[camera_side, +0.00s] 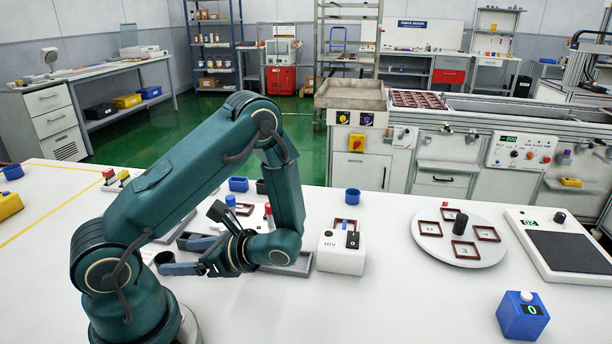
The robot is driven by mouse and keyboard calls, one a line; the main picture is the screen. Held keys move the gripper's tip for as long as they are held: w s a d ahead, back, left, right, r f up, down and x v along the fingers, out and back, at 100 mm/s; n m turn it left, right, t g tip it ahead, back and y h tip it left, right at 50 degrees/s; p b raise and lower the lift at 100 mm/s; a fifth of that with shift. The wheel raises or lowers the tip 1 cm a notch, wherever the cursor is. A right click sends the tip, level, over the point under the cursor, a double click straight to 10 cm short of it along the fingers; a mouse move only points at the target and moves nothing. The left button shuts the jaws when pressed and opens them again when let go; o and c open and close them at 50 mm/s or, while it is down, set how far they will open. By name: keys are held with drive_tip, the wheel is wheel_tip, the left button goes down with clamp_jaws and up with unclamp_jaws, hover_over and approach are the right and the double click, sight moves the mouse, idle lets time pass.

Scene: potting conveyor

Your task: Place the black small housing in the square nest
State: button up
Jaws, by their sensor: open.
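My gripper (175,256) is low over the white table, pointing left, with its fingers apart and nothing visibly held. A small round black housing (164,257) stands at its fingertips, partly hidden by the lower finger; I cannot tell whether they touch. A small black block-like housing (262,187) stands farther back, beside a square blue housing (238,184) and partly hidden by my arm. I cannot tell which black one is the small housing. A dark red square frame (244,209) lies behind the gripper, partly hidden; I cannot tell whether it is the square nest.
Grey trays (299,266) lie around my gripper. A white box (341,254) stands to the right, with a round blue cup (352,196) behind it. Farther right are a round turntable (430,253) with dark red frames, a scale (572,252) and a blue counter box (522,318).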

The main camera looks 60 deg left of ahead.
drive_tip(key=v, duration=0.5)
drive_tip(key=shift+w+d+r, duration=0.1)
drive_tip(key=shift+w+d, duration=0.1)
drive_tip(key=shift+w+d+r+h, duration=0.15)
drive_tip(key=shift+d+r+h, duration=0.15)
drive_tip(key=shift+d, duration=0.1)
drive_tip(key=w+d+r+n+t+h, duration=0.2)
drive_tip(key=d+r+n+t+h, duration=0.7)
drive_tip(key=d+t, duration=0.3)
drive_tip(key=shift+w+r+n+t+h, duration=0.2)
drive_tip(key=shift+r+n+t+h, duration=0.25)
drive_tip(key=shift+n, duration=0.45)
drive_tip(key=shift+o, duration=0.4)
drive_tip(key=shift+w+d+r+t, duration=0.1)
drive_tip(key=shift+d+r+t, duration=0.15)
drive_tip(key=shift+r+t, duration=0.2)
